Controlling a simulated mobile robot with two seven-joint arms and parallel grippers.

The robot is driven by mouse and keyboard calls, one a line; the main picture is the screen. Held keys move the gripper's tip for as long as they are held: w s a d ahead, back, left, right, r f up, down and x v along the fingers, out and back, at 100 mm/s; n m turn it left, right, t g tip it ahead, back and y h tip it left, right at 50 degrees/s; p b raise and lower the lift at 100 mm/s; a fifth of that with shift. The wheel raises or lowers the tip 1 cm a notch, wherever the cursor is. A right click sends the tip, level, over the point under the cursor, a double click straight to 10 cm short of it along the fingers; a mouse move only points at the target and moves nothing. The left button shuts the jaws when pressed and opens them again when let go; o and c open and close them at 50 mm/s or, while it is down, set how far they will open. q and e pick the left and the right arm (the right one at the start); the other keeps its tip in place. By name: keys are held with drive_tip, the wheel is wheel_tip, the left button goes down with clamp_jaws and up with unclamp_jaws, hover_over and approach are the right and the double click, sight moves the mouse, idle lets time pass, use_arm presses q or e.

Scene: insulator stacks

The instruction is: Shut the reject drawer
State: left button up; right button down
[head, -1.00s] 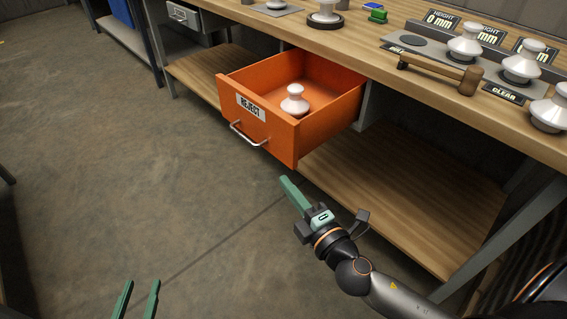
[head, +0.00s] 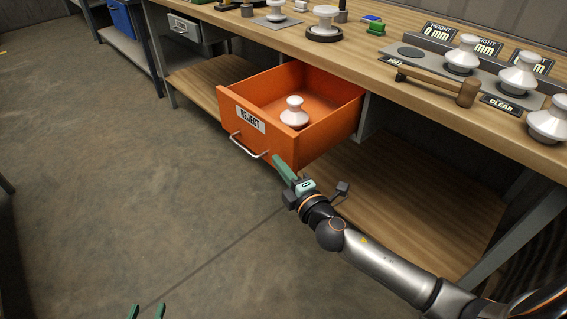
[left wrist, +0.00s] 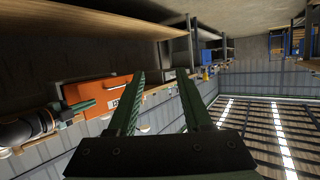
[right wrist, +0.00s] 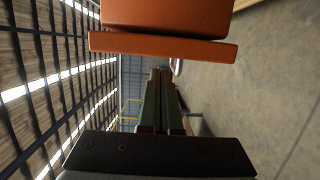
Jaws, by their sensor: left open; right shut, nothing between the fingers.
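The orange reject drawer (head: 290,100) is pulled out from under the bench, with a "REJECT" label and a metal handle (head: 248,146) on its front. A white insulator (head: 294,112) stands inside it. My right gripper (head: 279,163) is shut and empty, with its green fingertips close to the lower right part of the drawer front. In the right wrist view the drawer (right wrist: 163,45) shows just above the fingers (right wrist: 161,85); I cannot tell whether they touch. My left gripper (head: 147,311) is open and empty at the bottom edge, well away from the drawer; its fingers (left wrist: 160,90) stand apart.
The wooden bench top (head: 400,115) carries several white insulators, a wooden mallet (head: 440,85) and height signs. A lower shelf (head: 410,200) lies below right of the drawer. A grey drawer (head: 190,28) is at the left. The floor before the drawer is clear.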

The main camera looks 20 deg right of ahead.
sight(349, 121)
use_arm(q)
drive_tip(key=shift+w+r+t, duration=0.3)
drive_tip(key=shift+r, duration=0.3)
use_arm(e)
drive_tip(key=shift+w+d, duration=0.2)
drive_tip(key=shift+d, duration=0.25)
use_arm(q)
drive_tip(key=shift+a, duration=0.1)
use_arm(e)
drive_tip(key=shift+d, duration=0.1)
